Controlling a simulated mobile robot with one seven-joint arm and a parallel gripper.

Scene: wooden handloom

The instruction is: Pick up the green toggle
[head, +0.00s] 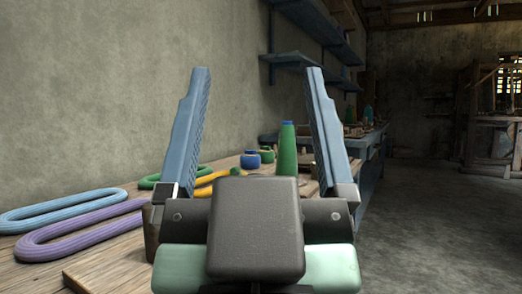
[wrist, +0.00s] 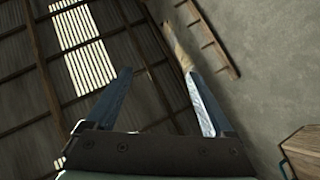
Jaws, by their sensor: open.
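My gripper (head: 257,72) is open and empty, its two blue fingers pointing up and spread wide in front of the head camera. In the wrist view my gripper (wrist: 157,72) points at the roof, with nothing between the fingers. No object is clearly a green toggle. A small green piece (head: 237,171) shows on the wooden table, just above my gripper's dark body and partly hidden by it; I cannot tell whether it is the toggle. A tall green cone (head: 287,148) stands behind, between the fingers in the picture and apart from them.
On the wooden table (head: 110,262) lie a blue loop (head: 62,210), a purple loop (head: 85,228), a green loop (head: 149,181) and a yellow item (head: 212,177). A blue pot (head: 250,160) stands farther back. Blue shelves (head: 305,60) hang on the wall. Floor (head: 425,225) is clear at right.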

